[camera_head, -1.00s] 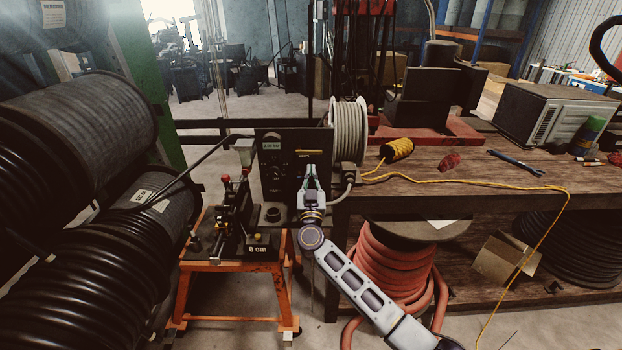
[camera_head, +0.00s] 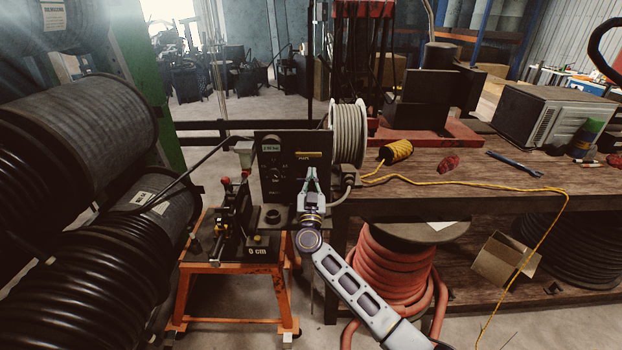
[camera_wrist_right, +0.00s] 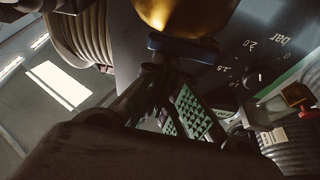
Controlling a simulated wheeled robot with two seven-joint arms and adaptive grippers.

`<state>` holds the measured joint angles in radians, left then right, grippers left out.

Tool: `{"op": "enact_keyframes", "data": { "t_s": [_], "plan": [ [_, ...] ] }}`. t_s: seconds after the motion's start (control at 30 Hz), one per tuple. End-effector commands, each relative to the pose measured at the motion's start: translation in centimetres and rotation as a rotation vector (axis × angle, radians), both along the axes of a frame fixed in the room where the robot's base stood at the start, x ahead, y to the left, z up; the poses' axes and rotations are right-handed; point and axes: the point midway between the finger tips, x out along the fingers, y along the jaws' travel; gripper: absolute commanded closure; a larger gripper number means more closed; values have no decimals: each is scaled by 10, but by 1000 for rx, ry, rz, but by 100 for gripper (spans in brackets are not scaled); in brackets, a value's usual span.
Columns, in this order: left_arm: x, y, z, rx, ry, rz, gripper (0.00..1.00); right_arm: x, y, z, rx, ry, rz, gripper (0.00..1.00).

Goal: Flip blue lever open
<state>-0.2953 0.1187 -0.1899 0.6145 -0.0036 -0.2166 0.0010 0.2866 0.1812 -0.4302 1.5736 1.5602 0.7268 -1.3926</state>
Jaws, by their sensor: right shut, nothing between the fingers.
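The blue lever (camera_wrist_right: 186,49) shows in the right wrist view as a short dark-blue bar in front of a rounded brass part (camera_wrist_right: 178,15). In the head view I cannot make it out; my right gripper covers that part of the black control panel (camera_head: 277,180). My right gripper (camera_head: 312,174) is upright in front of the panel's right side, shut and empty. In the wrist view its fingers (camera_wrist_right: 176,88), with green pads, reach up to just below the lever. I cannot tell whether they touch it. My left gripper is not in view.
The hose crimper on an orange stand (camera_head: 245,268) is left of my arm. A grey hose reel (camera_head: 348,135) is behind the panel. The wooden workbench (camera_head: 450,185) is at right, with a red hose coil (camera_head: 390,265) below. Large black hose drums (camera_head: 90,235) fill the left.

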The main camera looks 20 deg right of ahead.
Motion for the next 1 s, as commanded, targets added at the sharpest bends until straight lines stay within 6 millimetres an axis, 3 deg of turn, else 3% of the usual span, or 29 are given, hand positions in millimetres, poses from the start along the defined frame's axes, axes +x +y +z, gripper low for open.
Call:
{"op": "enact_keyframes", "data": {
  "t_s": [0.2, 0.5, 1.0],
  "plan": [
    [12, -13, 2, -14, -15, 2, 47, 0, -1, -2, 34, -8, 0, 100],
    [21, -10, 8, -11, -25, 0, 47, -1, -3, -8, 154, -40, -1, 100],
    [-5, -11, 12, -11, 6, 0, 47, -2, -7, -21, 403, -111, -1, 100]
  ]
}}
